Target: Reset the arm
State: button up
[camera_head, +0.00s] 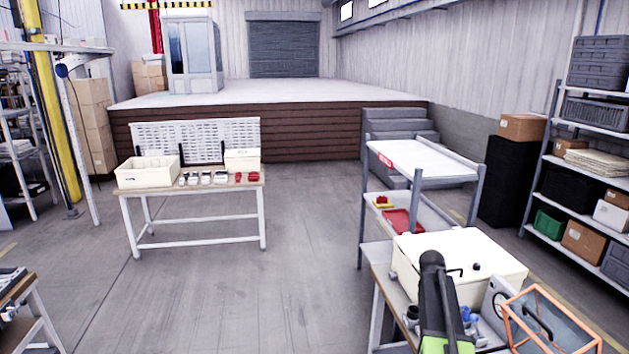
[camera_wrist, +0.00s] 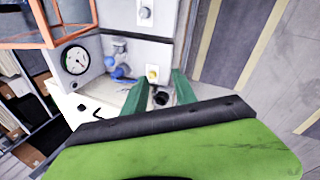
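My gripper (camera_wrist: 160,86) shows in the wrist view as two dark green fingers with a clear gap between them. It is open, and I see nothing held in it. Behind the fingertips is a grey-white machine panel with a small yellow fitting (camera_wrist: 152,74) and a dark round part (camera_wrist: 160,98); I cannot tell whether the fingers touch it. In the head view my black and green arm reaches over the bench at the lower right, and its fingers are not clearly seen. I cannot make out a screwdriver balancer in either view.
A cream case (camera_head: 480,252) and an orange-framed box (camera_head: 550,325) crowd the right bench around my arm. A pressure gauge (camera_wrist: 75,60) and blue valves (camera_wrist: 120,75) sit close to my fingers. A grey cart (camera_head: 425,160) stands behind. The middle floor is clear.

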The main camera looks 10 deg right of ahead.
jog(key=a+f+n+y+b, duration=0.1)
jog(key=a+f+b, duration=0.5)
jog(key=a, duration=0.9)
jog(key=s+a+f+y+b, duration=0.15)
jog(key=s+a+f, duration=0.25)
jog(key=a, duration=0.5)
jog(key=s+a+f+b, duration=0.3)
jog(key=a+f, duration=0.1)
jog(key=a, duration=0.5)
jog(key=s+a+m+g+y, duration=0.1)
jog(key=s+a+m, duration=0.3)
jog(key=s, duration=0.3)
jog(key=shift+r+m+g, duration=0.15)
jog(key=shift+m+g, duration=0.15)
jog(key=shift+y, duration=0.25)
